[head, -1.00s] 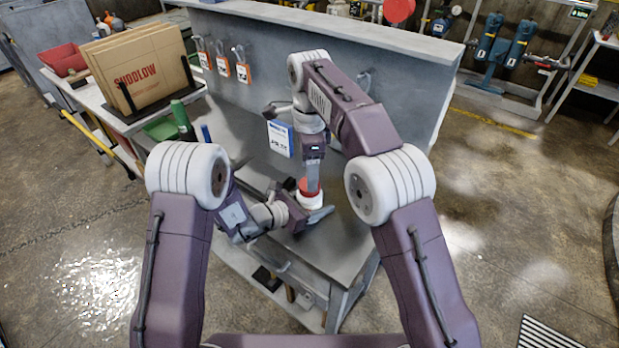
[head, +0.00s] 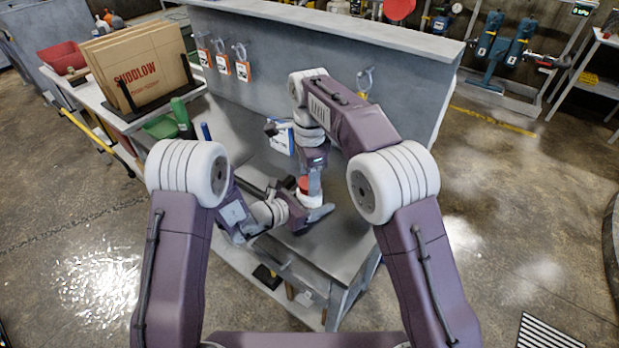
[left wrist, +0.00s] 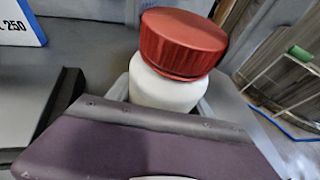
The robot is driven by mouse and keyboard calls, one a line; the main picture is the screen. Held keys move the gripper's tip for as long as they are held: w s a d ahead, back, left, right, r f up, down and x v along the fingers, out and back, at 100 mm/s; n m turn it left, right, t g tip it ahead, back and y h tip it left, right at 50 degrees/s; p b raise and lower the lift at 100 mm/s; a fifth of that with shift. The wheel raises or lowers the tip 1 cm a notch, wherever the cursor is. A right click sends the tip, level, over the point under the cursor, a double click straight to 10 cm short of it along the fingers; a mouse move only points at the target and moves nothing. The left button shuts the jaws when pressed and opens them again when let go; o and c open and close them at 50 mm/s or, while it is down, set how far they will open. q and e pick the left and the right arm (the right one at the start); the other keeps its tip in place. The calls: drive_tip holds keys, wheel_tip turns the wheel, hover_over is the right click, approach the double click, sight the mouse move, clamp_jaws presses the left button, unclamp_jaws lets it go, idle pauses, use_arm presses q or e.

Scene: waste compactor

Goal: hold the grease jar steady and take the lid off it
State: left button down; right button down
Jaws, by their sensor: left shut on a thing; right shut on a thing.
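The grease jar (left wrist: 165,90) is white and stands at the near part of the workbench; in the head view its body (head: 309,200) shows between my grippers. Its red lid (left wrist: 183,43) is over the jar's mouth and looks slightly tilted against the body in the left wrist view; the lid also shows in the head view (head: 303,184). My left gripper (head: 318,214) is shut around the jar's body. My right gripper (head: 314,186) reaches down from above and is shut on the lid, partly hiding it. I cannot tell whether the lid is loose.
A blue and white box (head: 279,138) stands behind, partly hidden by my right arm. Cardboard sheets (head: 140,72) stand in a rack at the left. A green bottle (head: 181,115) is near them. Tagged hooks hang on the grey back panel (head: 300,50). The bench (head: 345,235) is clear at right.

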drive_tip(key=n, duration=2.6)
drive_tip(key=shift+r, duration=0.1)
drive_tip(key=n, duration=0.8)
drive_tip(key=shift+w, duration=0.1)
drive_tip(key=shift+r, duration=0.15)
